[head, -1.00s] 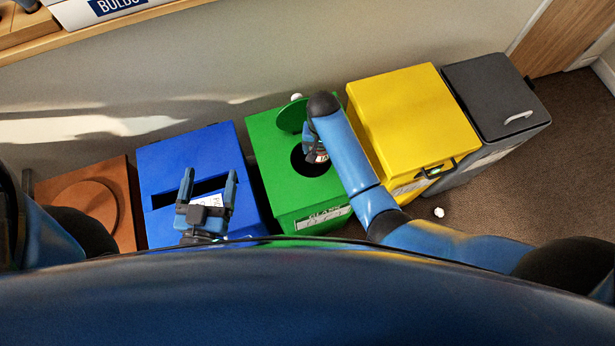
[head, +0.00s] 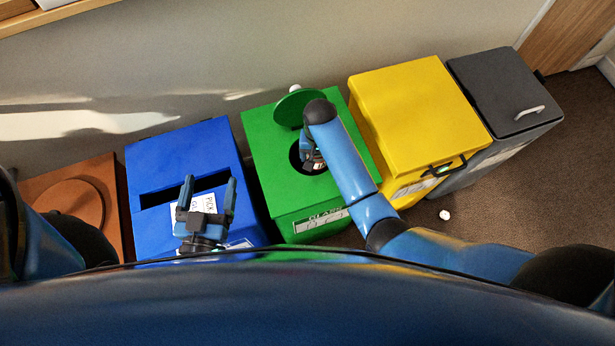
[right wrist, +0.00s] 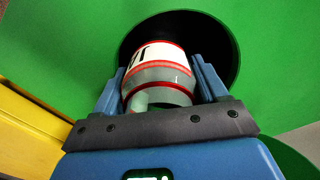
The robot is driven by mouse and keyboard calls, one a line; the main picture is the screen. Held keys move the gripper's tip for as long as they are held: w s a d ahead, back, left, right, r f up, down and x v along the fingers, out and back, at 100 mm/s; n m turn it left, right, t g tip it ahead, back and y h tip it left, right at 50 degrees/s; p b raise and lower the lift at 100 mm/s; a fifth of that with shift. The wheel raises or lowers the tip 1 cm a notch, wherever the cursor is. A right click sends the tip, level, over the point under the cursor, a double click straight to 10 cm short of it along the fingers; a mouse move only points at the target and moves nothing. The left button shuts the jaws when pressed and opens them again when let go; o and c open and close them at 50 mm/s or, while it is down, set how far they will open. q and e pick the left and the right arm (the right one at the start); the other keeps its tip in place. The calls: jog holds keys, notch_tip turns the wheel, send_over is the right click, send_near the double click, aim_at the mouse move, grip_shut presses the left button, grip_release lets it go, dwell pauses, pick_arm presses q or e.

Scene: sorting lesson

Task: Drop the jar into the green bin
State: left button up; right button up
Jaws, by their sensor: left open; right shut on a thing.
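The green bin (head: 268,150) stands in the middle of the row in the head view, with a round dark hole in its top and a round green flap (head: 297,108) tilted up behind the hole. My right gripper (head: 312,160) is over this hole. In the right wrist view it is shut on the jar (right wrist: 158,75), which has a white label with red bands and a greyish end. The jar is in front of the dark hole (right wrist: 205,38); how deep it reaches is unclear. My left gripper (head: 207,190) is open and empty above the blue bin (head: 185,155).
The yellow bin (head: 410,100) and the grey bin (head: 500,90) stand to the right, a brown bin (head: 50,195) at the far left. A small white crumpled thing (head: 445,214) lies on the carpet. The wall is close behind the bins.

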jog(key=o, duration=1)
jog(key=shift+o, duration=1)
jog(key=shift+a, duration=0.1)
notch_tip(320, 180, up, 11)
jog(key=p, duration=0.1)
